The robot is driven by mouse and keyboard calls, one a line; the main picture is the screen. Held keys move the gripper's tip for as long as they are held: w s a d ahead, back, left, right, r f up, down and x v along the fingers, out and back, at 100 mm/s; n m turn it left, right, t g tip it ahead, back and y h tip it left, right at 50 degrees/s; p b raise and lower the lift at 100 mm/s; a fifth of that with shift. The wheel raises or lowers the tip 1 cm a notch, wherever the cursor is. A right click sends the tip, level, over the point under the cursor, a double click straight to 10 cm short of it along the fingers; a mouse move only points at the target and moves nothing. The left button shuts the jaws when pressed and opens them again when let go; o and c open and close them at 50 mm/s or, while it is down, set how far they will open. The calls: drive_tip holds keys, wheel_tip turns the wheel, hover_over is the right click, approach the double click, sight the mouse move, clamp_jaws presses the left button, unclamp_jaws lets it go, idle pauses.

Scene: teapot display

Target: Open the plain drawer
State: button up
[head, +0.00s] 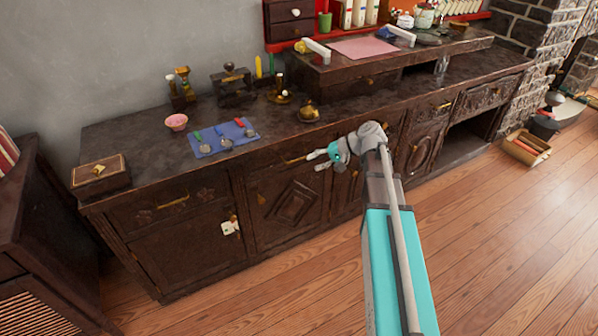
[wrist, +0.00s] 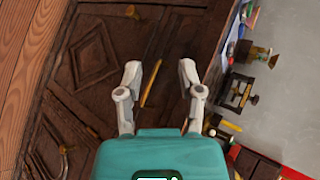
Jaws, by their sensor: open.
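A dark wooden drawer front without visible carving (head: 275,168) sits under the worktop in the middle of the long cabinet and looks closed. Its thin brass bar handle (head: 297,160) shows just left of my gripper (head: 315,161) in the head view. In the wrist view the handle (wrist: 151,84) lies between the two spread fingers of my gripper (wrist: 160,67), tilted in the picture. My gripper is open and holds nothing. I cannot tell how deep the fingers are around the handle. My gripper and arm hide part of the cabinet front.
A carved drawer (head: 155,212) with a brass handle is at the left. Below the middle drawer is a diamond-panel door (head: 292,208). The worktop holds a blue cloth (head: 212,146), a pink bowl (head: 176,122) and a brass pot (head: 308,112). The wooden floor (head: 290,300) in front is clear.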

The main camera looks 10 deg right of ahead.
sight(301, 159)
drive_tip(key=w+d+f+m+t+y+b, duration=0.2)
drive_tip(key=w+d+f+b, duration=0.4)
drive_tip(key=d+b, duration=0.3)
drive_tip(key=f+t+y+b, duration=0.1)
drive_tip(key=y+b, duration=0.1)
drive_tip(key=b, duration=0.2)
drive_tip(key=shift+w+f+t+b, duration=0.15)
drive_tip(key=shift+w+t+b, duration=0.2)
drive_tip(key=shift+t, duration=0.05)
drive_tip(key=b+x, duration=0.2)
drive_tip(key=x, duration=1.2)
drive_tip(key=shift+s, duration=0.1)
clamp_jaws()
